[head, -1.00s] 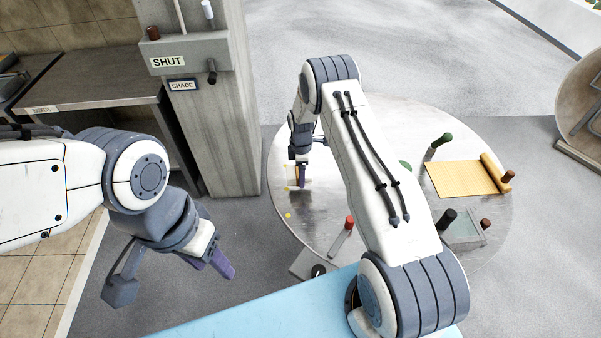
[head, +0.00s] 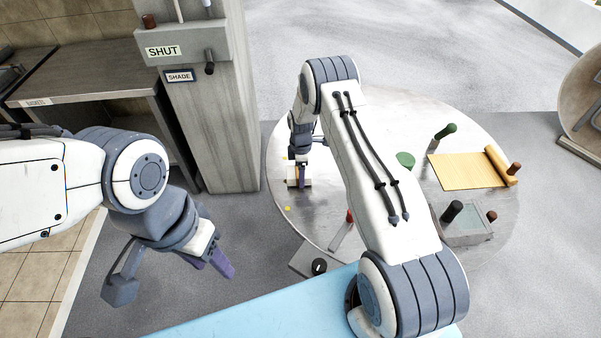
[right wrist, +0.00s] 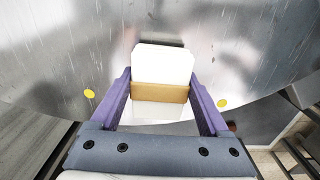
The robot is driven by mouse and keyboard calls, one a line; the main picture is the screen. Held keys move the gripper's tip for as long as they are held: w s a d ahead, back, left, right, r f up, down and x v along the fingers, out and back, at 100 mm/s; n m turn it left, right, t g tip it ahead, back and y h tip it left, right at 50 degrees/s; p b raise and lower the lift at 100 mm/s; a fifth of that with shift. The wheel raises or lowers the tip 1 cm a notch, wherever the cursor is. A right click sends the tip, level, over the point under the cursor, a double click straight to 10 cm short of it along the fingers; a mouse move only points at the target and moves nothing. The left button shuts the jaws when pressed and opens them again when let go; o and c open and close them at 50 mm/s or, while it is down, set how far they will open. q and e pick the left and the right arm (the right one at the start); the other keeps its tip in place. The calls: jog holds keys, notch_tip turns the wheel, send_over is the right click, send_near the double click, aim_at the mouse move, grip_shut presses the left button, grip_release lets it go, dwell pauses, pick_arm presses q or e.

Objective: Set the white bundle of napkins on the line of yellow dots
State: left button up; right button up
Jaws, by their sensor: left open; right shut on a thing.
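The white bundle of napkins (right wrist: 162,66) has a tan band around it and stands between the purple fingers of my right gripper (right wrist: 164,100), which is shut on it. In the head view, the bundle (head: 293,183) and my right gripper (head: 302,180) are over the left part of the round metal table. One yellow dot (right wrist: 89,93) shows left of the bundle and another yellow dot (right wrist: 222,103) right of it in the right wrist view. I cannot tell whether the bundle touches the table. My left gripper (head: 212,262) is open and empty, off the table.
The round metal table (head: 330,225) also bears a yellow rolled mat (head: 465,170), a green-handled thing (head: 445,131), a red-topped thing (head: 342,230) and a glassy box (head: 470,232). A grey pillar (head: 215,130) stands left of the table. My right arm hides the table's middle.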

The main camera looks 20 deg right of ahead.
jog(key=shift+f+b, duration=0.35)
jog(key=shift+f, duration=0.1)
jog(key=o, duration=1.2)
notch_tip(320, 180, up, 10)
jog(key=shift+r+b, duration=0.25)
jog(key=shift+b, duration=0.85)
